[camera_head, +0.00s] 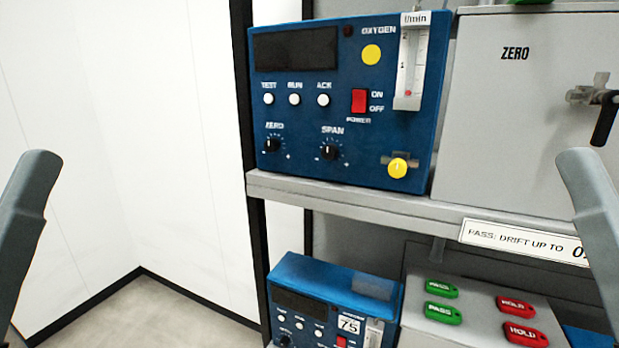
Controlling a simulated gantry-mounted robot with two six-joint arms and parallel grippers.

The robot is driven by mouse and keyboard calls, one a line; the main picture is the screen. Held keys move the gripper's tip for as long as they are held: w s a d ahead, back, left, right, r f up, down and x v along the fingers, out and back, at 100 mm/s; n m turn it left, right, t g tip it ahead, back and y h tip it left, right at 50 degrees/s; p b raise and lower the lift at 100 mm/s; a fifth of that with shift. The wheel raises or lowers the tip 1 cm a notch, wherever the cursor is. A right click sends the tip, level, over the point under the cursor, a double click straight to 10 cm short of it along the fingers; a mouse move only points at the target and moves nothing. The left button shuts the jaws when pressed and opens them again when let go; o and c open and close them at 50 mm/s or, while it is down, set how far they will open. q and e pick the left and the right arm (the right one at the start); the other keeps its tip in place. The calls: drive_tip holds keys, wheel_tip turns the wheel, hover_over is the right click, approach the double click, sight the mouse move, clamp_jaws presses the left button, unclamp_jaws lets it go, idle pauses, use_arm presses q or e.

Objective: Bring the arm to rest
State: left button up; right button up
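A grey link of my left arm (24,215) rises at the left edge of the head view. A matching grey link of my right arm (594,215) rises at the right edge, in front of part of the shelf and the grey unit. Neither arm's fingers show, so I cannot see what either gripper holds. The blue oxygen analyser (300,110) stands upright on the shelf between the two arms. Its display is dark. Its red power switch (359,101) and yellow knob (397,168) are in plain view, with no gripper near them.
A grey ZERO unit (480,105) with a black-handled valve (605,118) stands right of the analyser. The shelf edge (350,205) carries a drift label. Below are a smaller blue analyser (310,275) and a grey box with green PASS and red HOLD tags. Floor at lower left is clear.

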wheel_tip(320, 180, up, 23)
drive_tip(key=p, duration=1.9)
drive_tip(key=shift+w+p, duration=0.15)
drive_tip(key=shift+p, duration=0.2)
